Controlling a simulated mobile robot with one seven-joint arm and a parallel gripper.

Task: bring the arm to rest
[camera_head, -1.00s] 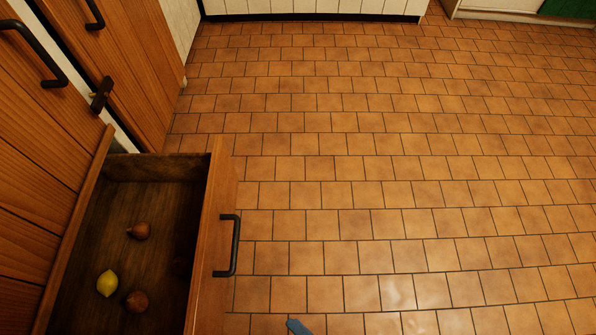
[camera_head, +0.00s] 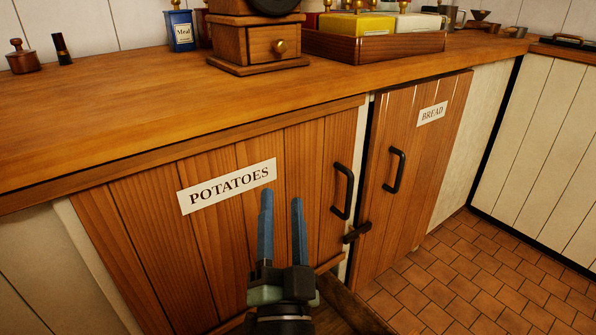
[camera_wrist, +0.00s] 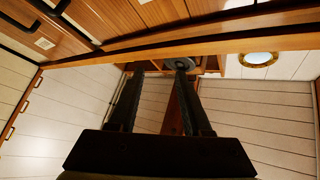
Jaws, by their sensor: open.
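My gripper (camera_head: 282,205) is in the lower middle of the head view, its two blue fingers spread apart and pointing up. Nothing shows between them. It is in front of the wooden door labelled POTATOES (camera_head: 226,186); the picture does not settle how far off. In the wrist view my gripper (camera_wrist: 160,72) shows as two dark, separated fingers with no object held between them.
Part of the drawer (camera_head: 346,305) shows below the gripper; its contents are out of sight. The BREAD door (camera_head: 412,165) stands to the right. The wooden counter (camera_head: 130,110) bears a wooden grinder (camera_head: 258,45) and a tray (camera_head: 375,47). Tiled floor (camera_head: 470,285) lies clear at lower right.

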